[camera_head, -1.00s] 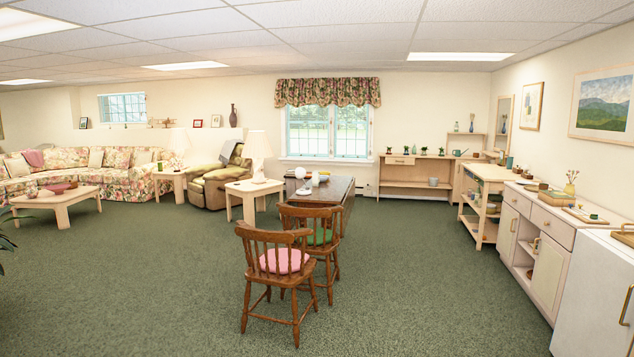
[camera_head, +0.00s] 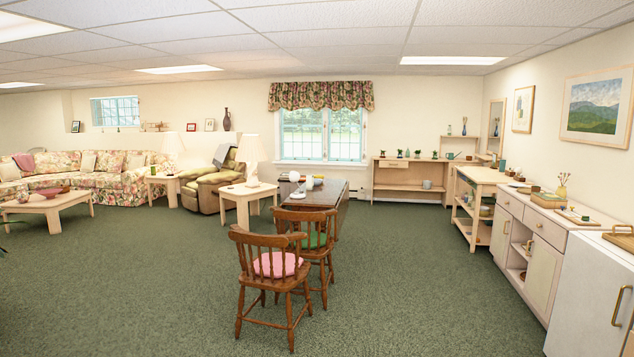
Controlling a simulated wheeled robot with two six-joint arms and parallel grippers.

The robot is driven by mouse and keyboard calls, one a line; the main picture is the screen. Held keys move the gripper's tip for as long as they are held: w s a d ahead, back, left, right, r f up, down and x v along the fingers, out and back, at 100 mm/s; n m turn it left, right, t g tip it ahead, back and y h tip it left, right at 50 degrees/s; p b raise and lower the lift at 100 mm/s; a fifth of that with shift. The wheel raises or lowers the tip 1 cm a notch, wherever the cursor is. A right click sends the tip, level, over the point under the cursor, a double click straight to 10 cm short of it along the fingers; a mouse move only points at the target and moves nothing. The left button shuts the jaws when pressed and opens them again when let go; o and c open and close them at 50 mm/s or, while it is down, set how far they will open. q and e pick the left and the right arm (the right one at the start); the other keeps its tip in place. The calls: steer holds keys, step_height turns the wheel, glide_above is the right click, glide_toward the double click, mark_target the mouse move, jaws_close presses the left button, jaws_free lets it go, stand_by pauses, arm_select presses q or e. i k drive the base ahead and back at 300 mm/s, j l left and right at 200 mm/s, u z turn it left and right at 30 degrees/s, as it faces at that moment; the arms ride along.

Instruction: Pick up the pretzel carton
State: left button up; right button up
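I cannot make out a pretzel carton anywhere in the head view. Small items stand on the dark wooden table (camera_head: 332,195), on the light cart at the right (camera_head: 485,178) and on the cabinet top (camera_head: 570,217), but they are too small to tell as a carton. Neither of my grippers is in view.
Two wooden chairs, one with a pink cushion (camera_head: 277,265), stand at the near end of the dark table. A white cabinet (camera_head: 590,285) lines the right side. A floral sofa (camera_head: 85,180) and coffee table (camera_head: 47,206) are at the left. Green carpet (camera_head: 420,280) is open between.

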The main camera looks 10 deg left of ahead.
mark_target(310, 177)
steer(key=i+l, duration=0.1)
steer(key=i, duration=3.9)
steer(key=i+z, duration=0.1)
steer(key=i, duration=0.45)
steer(key=i+j+z, duration=0.1)
steer(key=i, duration=0.45)
steer(key=i+j+z, duration=0.15)
steer(key=i, duration=0.4)
steer(key=i+u, duration=0.1)
steer(key=i, duration=0.75)
steer(key=i+l+u, duration=0.1)
steer(key=i, duration=0.8)
steer(key=i+u, duration=0.15)
steer(key=i, duration=0.7)
steer(key=i+l+u, duration=0.2)
steer(key=i, duration=0.6)
steer(key=i+u, duration=0.45)
steer(key=i+l+u, duration=0.2)
steer(key=u, duration=0.2)
steer(key=i+l+u, duration=0.3)
steer(key=u, duration=0.15)
steer(key=i+l+u, duration=0.45)
steer(key=k+j, duration=0.05)
steer(key=k, duration=0.05)
